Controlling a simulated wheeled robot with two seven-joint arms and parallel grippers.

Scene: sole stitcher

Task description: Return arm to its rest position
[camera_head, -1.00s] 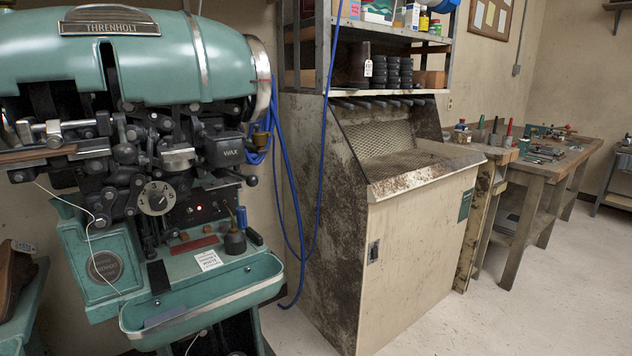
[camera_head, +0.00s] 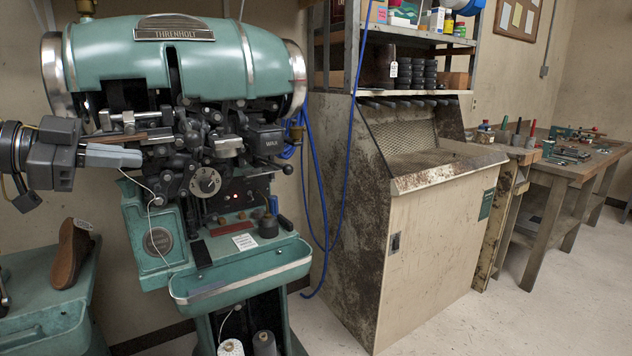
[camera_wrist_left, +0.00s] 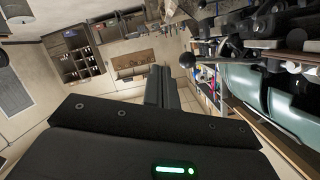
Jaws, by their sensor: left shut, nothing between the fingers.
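My left gripper (camera_head: 138,157) comes in from the left edge in the camera_head view. Its shut, empty fingers lie in front of the left side of the green stitching machine (camera_head: 190,52), beside its dark levers and a brown strip. I cannot tell whether they touch the machine. In the left wrist view the closed fingers (camera_wrist_left: 161,88) stand together in the middle, with the machine's green body (camera_wrist_left: 300,115) at the right. My right gripper is not in view.
A brown shoe (camera_head: 70,252) stands on a green stand (camera_head: 40,300) at lower left. Thread spools (camera_head: 264,343) sit below the machine's tray. A dirty beige cabinet (camera_head: 430,260) stands to the right, then a wooden bench (camera_head: 568,170). The floor at lower right is clear.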

